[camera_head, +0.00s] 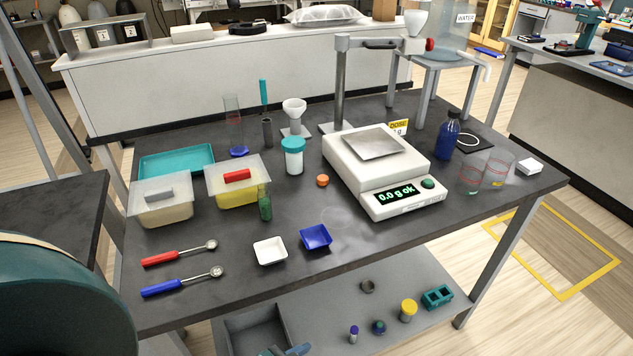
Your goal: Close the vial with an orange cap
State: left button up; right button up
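An orange cap (322,180) lies on the dark table top, just left of the balance. A small green glass vial (265,203) stands upright left of and nearer than the cap, in front of the yellow-filled container. The cap and vial are apart. The vial's mouth is too small to make out clearly. Neither of my grippers shows in the head view.
A balance (390,172) reading 0.0 g fills the table's middle right. A teal-lidded jar (293,158) stands behind the cap. White (270,250) and blue (316,237) weighing dishes lie in front. Red (175,257) and blue (177,287) scoops lie front left.

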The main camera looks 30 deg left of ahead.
aim_at(263, 194)
jog(key=i+l+u, duration=0.2)
jog(key=l+u, duration=0.15)
jog(key=l, duration=0.35)
jog(key=i+l+u, duration=0.1)
jog(key=l+u, duration=0.25)
jog(key=l, duration=0.4)
jog(key=l+u, duration=0.3)
jog(key=l, duration=0.4)
